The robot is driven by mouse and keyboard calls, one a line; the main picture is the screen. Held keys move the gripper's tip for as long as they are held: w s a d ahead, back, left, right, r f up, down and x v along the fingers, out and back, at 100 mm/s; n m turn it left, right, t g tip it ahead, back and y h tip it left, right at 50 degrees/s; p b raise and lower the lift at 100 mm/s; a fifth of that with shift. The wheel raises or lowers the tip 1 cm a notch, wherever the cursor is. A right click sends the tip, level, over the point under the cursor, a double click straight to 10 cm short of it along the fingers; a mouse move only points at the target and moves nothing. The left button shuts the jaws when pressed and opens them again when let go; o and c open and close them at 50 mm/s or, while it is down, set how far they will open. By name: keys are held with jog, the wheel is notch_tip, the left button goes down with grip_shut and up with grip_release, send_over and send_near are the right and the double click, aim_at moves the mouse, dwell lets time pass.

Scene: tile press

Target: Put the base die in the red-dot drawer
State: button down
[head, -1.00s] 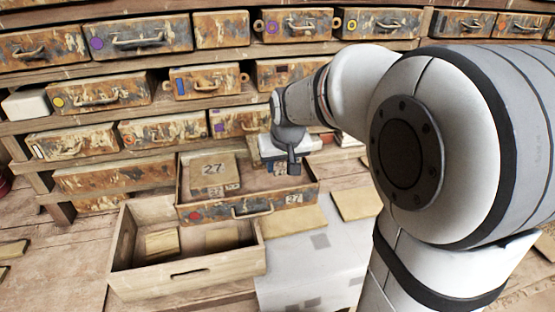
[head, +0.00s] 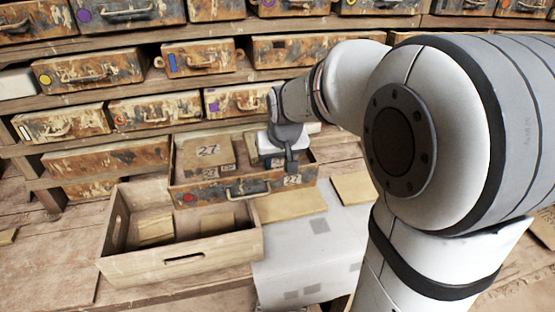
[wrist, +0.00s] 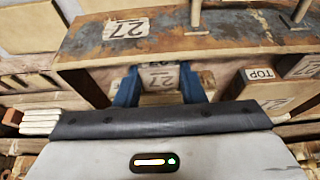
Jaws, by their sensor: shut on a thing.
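The red-dot drawer (head: 222,193) is a rusty, paint-worn box with a red dot, a handle and a 27 label on its front. It stands out from the shelves, open at the top. My gripper (wrist: 160,88) has its blue fingers shut on a block with a 27 label (wrist: 160,77), which I take for the base die. In the head view my gripper (head: 291,160) is over the drawer's right part and mostly hides the block. I cannot tell whether the block touches the drawer floor. A larger 27 block (head: 207,150) lies in the drawer's left part. The wrist view shows a TOP-labelled block (wrist: 262,88) beside my gripper.
A wooden crate (head: 185,265) with tan pieces inside stands in front of the drawer. Flat tan tiles (head: 354,188) and a grey-white sheet (head: 310,250) lie to the right. Shelves with several closed drawers (head: 85,68) rise behind.

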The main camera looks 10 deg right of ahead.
jog(key=c, duration=0.9)
grip_release()
jog(key=shift+o, duration=0.2)
jog(key=v, duration=0.7)
jog(key=shift+s+r, duration=0.2)
jog(key=shift+s, duration=0.1)
jog(key=s+f, duration=0.4)
jog(key=s, duration=0.5)
jog(key=s+f+g, duration=0.1)
jog(key=s+f, duration=0.2)
jog(key=s, duration=0.6)
jog(key=shift+f+g, duration=0.3)
jog(key=shift+f, duration=0.1)
jog(key=shift+s, duration=0.1)
